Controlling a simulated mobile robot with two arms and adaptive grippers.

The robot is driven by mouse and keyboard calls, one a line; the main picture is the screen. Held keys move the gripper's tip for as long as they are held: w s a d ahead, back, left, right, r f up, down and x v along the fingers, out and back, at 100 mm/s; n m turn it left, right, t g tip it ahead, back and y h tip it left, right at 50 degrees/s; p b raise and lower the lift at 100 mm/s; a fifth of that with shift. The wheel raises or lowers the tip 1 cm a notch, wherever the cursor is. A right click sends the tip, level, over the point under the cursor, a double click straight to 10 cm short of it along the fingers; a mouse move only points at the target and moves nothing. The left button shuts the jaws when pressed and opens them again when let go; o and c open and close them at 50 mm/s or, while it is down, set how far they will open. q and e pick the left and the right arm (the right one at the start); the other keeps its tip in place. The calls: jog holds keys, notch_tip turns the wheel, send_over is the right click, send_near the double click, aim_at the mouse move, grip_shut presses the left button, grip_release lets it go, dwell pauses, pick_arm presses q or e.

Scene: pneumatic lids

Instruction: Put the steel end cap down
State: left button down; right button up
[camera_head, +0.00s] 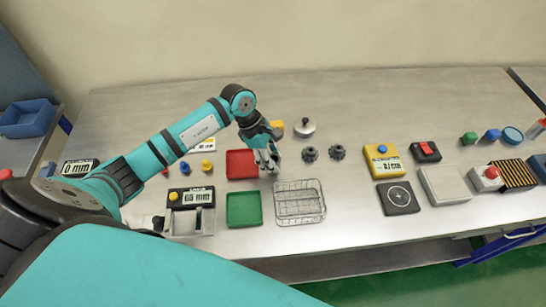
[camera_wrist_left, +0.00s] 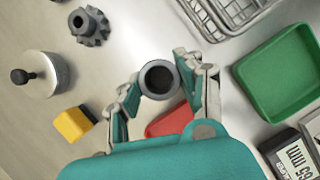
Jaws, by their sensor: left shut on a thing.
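My left gripper (camera_head: 268,160) is over the table between the red tray and the wire basket. In the left wrist view the left gripper (camera_wrist_left: 160,88) is shut on a round grey steel end cap (camera_wrist_left: 146,89), a short cylinder with a dark hollow facing the camera. The fingers sit on either side of it. In the head view the cap is too small and covered to make out clearly. I cannot tell how high it is above the table. My right gripper is not in view.
A red tray (camera_head: 238,164), a green tray (camera_head: 243,209) and a wire basket (camera_head: 300,203) lie close by. Two dark gears (camera_head: 310,154) (camera_head: 337,152), a silver weight (camera_head: 305,127) and a yellow block (camera_head: 278,124) stand behind. Bare table lies right of the basket.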

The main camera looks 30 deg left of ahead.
pick_arm(q)
jog(key=shift+f, duration=0.35)
jog(key=c, duration=1.1)
grip_release()
jog(key=shift+f, duration=0.15)
jog(key=shift+o, duration=1.3)
jog(key=shift+s, duration=0.1)
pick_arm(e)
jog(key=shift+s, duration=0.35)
